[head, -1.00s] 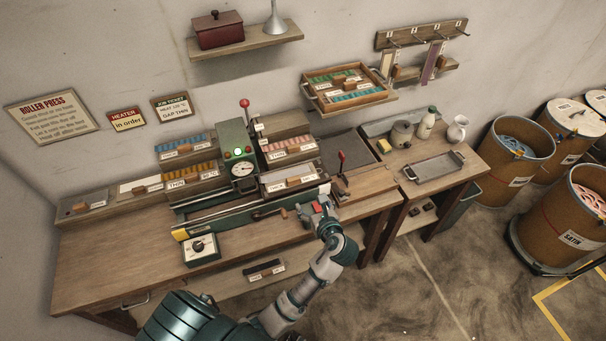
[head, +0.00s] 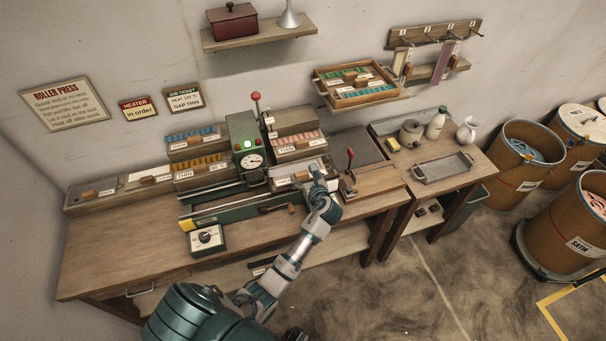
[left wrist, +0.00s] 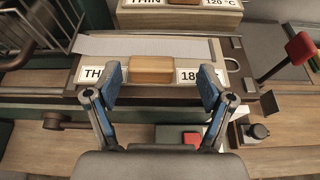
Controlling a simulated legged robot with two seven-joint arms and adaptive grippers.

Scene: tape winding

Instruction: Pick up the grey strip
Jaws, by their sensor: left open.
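The grey strip (left wrist: 145,47) lies flat and long in a shallow tray, behind a front label panel, in the left wrist view. A wooden block handle (left wrist: 152,69) sits on that panel, between partly hidden labels. My left gripper (left wrist: 153,86) is open and empty, with its blue fingers spread to either side of the handle in the picture, nearer to me than the strip. In the head view the left gripper (head: 314,176) is over the right part of this tray and hides some of it. My right gripper is in neither view.
The green roller press (head: 244,145) stands left of the tray, with strip bins (head: 295,147) behind it. A red-knobbed lever (head: 350,160) stands close to the right. A control box (head: 206,240) sits at the bench front. The left bench top (head: 120,238) is clear.

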